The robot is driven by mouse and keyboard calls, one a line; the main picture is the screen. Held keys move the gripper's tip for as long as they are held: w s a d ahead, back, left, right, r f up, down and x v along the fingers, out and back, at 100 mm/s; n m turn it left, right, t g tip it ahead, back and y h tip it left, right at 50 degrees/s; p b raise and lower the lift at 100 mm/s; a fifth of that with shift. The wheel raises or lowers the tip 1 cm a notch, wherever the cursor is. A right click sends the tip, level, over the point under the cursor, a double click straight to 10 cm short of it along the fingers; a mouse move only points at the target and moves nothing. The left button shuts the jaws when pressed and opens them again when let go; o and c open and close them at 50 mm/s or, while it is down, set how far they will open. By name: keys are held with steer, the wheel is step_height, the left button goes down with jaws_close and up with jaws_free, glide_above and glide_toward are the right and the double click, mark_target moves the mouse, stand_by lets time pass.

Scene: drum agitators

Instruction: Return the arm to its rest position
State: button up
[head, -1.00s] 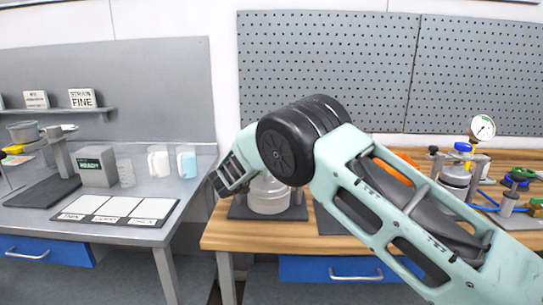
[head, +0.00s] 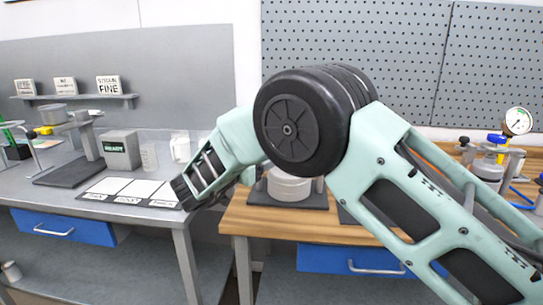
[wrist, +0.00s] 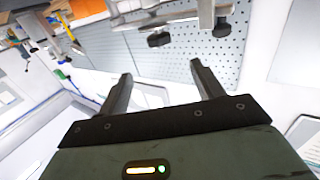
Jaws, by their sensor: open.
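My gripper (wrist: 158,88) shows in the wrist view with its two fingers spread apart and nothing between them. In the head view my arm reaches from the lower right, bends at a large black joint and points down to the left. There the gripper (head: 186,193) is small and dark, in front of the right end of the grey left bench (head: 140,210). I cannot tell from the head view whether it touches anything.
A white three-panel mat (head: 130,189), a READY box (head: 121,150) and a beaker (head: 149,156) are on the left bench. A gauge (head: 518,121) stands at right.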

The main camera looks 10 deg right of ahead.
steer(key=shift+s+a, duration=0.45)
steer(key=shift+a, duration=0.05)
steer(key=a+r+n+t+y, duration=0.3)
steer(key=a+n+y, duration=0.35)
steer(key=y, duration=0.55)
steer(key=s+a+n+g+y, duration=0.5)
steer(key=s+y, duration=0.2)
steer(key=s, duration=0.5)
steer(key=s+d+f+n+g, duration=0.2)
steer(key=s+f+g, duration=0.1)
steer(key=s, duration=0.5)
steer(key=s+d+f+n+g, duration=0.2)
steer(key=s+d+g, duration=0.1)
steer(key=s, duration=0.6)
steer(key=s+d+f+n+g+h, duration=0.1)
steer(key=s+d+f+g+h, duration=0.1)
steer(key=s+d, duration=0.4)
steer(key=s+d+f+n+g+h, duration=0.1)
steer(key=s+d+h, duration=0.1)
steer(key=s+d, duration=0.4)
steer(key=shift+s+f+g+h, duration=0.4)
steer(key=shift+s, duration=0.35)
